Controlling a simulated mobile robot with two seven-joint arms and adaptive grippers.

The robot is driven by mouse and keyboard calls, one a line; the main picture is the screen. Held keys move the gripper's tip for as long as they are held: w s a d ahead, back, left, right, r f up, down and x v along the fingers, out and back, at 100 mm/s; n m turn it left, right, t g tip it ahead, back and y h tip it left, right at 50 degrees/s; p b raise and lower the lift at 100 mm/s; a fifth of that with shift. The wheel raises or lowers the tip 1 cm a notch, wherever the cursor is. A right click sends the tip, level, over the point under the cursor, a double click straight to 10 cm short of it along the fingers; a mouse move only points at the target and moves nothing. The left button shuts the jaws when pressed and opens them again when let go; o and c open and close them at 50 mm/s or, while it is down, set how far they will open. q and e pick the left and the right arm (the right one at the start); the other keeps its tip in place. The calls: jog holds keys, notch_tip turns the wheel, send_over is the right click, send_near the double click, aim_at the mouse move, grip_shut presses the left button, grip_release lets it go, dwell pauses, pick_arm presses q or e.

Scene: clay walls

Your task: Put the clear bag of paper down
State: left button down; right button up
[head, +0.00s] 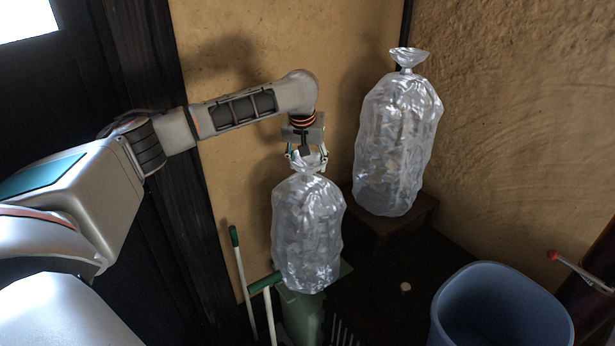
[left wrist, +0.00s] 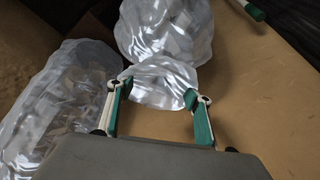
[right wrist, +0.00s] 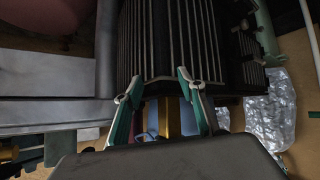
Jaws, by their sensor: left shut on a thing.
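My left gripper (head: 306,157) is shut on the gathered neck of a clear bag (head: 307,235) with pale scraps in it. The bag hangs upright below the gripper, in front of the clay wall. In the left wrist view the held bag (left wrist: 165,28) lies beyond the fingers (left wrist: 158,95), its loose top between them. A second clear bag (head: 397,145) stands with a tied top on a dark wooden block (head: 418,213); it also shows in the left wrist view (left wrist: 60,100). My right gripper (right wrist: 160,85) is open, its fingers apart, with nothing visibly held.
A blue bin (head: 500,310) stands at lower right. A green container (head: 303,318) and green-topped handles (head: 236,240) are below and left of the held bag. A dark surface (head: 385,300) lies between them. A dark ribbed object (right wrist: 180,40) is before my right gripper.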

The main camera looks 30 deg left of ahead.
aim_at(308, 180)
pick_arm(q)
jog(key=shift+f, duration=2.45)
jog(key=c, duration=1)
grip_release()
jog(key=shift+o, duration=0.2)
jog(key=v, duration=1.2)
